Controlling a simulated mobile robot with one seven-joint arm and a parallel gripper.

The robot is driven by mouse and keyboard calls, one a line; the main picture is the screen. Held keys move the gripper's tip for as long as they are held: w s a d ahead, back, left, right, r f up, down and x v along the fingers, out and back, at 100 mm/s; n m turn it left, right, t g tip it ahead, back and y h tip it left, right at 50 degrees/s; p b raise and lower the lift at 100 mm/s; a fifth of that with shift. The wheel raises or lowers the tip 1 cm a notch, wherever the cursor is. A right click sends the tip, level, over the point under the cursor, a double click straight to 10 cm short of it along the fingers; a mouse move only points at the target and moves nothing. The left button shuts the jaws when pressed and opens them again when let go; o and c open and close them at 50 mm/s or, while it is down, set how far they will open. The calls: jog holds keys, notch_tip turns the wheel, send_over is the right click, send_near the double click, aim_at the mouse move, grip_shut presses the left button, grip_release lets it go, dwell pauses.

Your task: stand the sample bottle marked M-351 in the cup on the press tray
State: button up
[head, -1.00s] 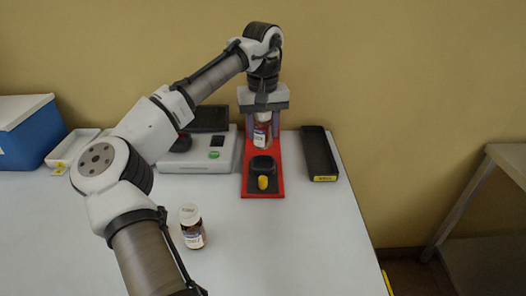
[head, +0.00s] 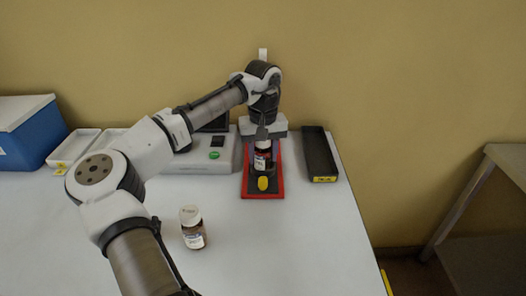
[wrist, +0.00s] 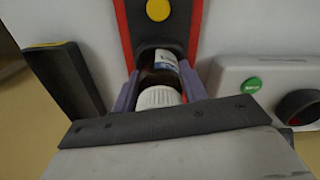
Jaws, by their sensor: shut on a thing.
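A brown sample bottle (head: 262,158) with a white cap and a white label is upright at the red press tray (head: 262,193). My gripper (head: 263,140) is shut on it from above. In the wrist view the bottle's white cap (wrist: 158,97) and label show between my purple fingers. The bottle's lower end is at the dark cup (wrist: 160,48), and whether it rests on the cup's floor cannot be seen. The label's marking is too small to read. A second brown bottle (head: 193,230) with a pale cap stands on the table.
A yellow button (head: 263,184) is at the tray's front. A black open tray (head: 319,156) lies to the right. A grey device with a green button (head: 215,155) stands to the left. White trays (head: 73,147) and a blue box (head: 30,132) are farther left.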

jog(key=shift+f, duration=0.15)
jog(key=o, duration=1)
notch_tip(320, 180, up, 13)
jog(key=shift+f+b, duration=0.1)
jog(key=shift+b, duration=0.4)
jog(key=shift+s+f, duration=0.1)
